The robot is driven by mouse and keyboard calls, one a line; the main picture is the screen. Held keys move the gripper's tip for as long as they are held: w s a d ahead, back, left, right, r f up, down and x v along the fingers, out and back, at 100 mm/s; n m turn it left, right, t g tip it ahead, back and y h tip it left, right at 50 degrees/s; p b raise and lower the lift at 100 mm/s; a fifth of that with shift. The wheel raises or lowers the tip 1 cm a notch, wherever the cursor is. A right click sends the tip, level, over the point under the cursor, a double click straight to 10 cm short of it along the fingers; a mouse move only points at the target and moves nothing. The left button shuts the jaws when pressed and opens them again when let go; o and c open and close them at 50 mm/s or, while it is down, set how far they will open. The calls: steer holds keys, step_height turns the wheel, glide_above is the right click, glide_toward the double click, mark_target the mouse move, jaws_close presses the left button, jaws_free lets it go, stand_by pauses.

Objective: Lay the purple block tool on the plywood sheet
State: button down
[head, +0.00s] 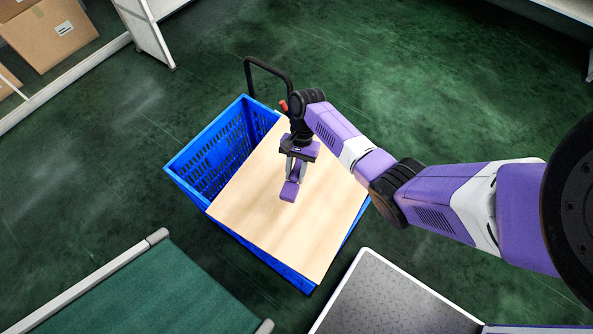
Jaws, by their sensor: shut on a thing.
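The plywood sheet (289,234) is a pale wooden board lying across the blue crate, covering most of its top. My gripper (294,178) is over the upper middle of the sheet, pointing down. It is shut on the purple block tool (290,190), whose lower end sticks out below the fingers. The upper part of the tool is partly hidden by the fingers. From this view I cannot tell whether the tool touches the sheet or hangs just above it.
The blue crate (196,177) has its left part uncovered, and a black handle (268,67) rises behind it. A green conveyor belt (175,295) is at lower left, and a grey textured platform (385,300) at lower right. Cardboard boxes (50,32) stand at upper left. The sheet's lower half is clear.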

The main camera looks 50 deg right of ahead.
steer(key=shift+s+d+m, duration=0.1)
steer(key=shift+d+m, duration=0.4)
steer(key=shift+d, duration=0.15)
steer(key=shift+r, duration=0.1)
steer(key=shift+a+r+p, duration=0.1)
steer(key=shift+p, duration=0.3)
steer(key=shift+f+b, duration=2.1)
steer(key=shift+f, duration=1.05)
steer(key=shift+f+b, duration=0.35)
steer(key=shift+f, duration=0.1)
steer(key=c, duration=1)
jaws_free()
steer(key=shift+p+v, duration=0.45)
steer(key=shift+v, duration=3.45)
